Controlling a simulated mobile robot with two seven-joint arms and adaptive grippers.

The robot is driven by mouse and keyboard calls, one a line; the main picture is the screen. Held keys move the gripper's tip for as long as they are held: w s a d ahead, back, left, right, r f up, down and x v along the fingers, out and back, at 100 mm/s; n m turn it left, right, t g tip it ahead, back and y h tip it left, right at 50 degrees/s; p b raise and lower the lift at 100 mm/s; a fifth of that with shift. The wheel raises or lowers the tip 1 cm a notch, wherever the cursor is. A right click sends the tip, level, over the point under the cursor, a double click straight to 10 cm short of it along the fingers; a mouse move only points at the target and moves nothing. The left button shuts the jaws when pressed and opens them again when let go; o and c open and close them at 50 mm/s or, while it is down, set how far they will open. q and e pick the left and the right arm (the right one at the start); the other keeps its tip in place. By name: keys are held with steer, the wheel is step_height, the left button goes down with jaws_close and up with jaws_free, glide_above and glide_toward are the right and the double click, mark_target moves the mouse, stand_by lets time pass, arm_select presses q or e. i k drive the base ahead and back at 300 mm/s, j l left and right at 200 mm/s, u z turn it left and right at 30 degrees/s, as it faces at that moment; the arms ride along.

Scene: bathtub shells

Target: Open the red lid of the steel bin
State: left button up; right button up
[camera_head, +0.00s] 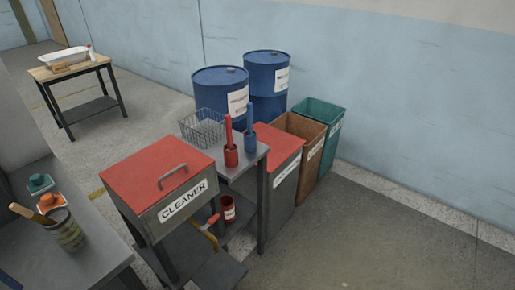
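A grey steel bin (180,212) labelled "CLEANER" stands in the lower middle. Its flat red lid (145,170) lies shut on it, with a grey handle (172,175) on top near the front edge. A second, taller grey bin (285,189) with a red top (277,148) stands behind it to the right; its label is too small to read. Neither of my grippers is in view.
A grey table with a wire basket (203,128), a red holder (231,154) and a blue holder (249,143) stands between the bins. Brown (304,129) and green (325,111) bins and blue drums (220,91) stand behind. Floor at the right is clear.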

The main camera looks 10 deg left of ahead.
mark_target(282, 144)
steer(key=i+l, duration=0.2)
steer(key=l, duration=0.15)
steer(key=i+l+u, duration=0.1)
steer(key=l, duration=0.25)
steer(key=i+l, duration=0.25)
steer(key=l, duration=0.15)
steer(key=i+l, duration=0.2)
steer(key=l, duration=0.15)
steer(key=i+l+u, duration=0.1)
steer(key=l, duration=0.3)
steer(key=i, duration=0.05)
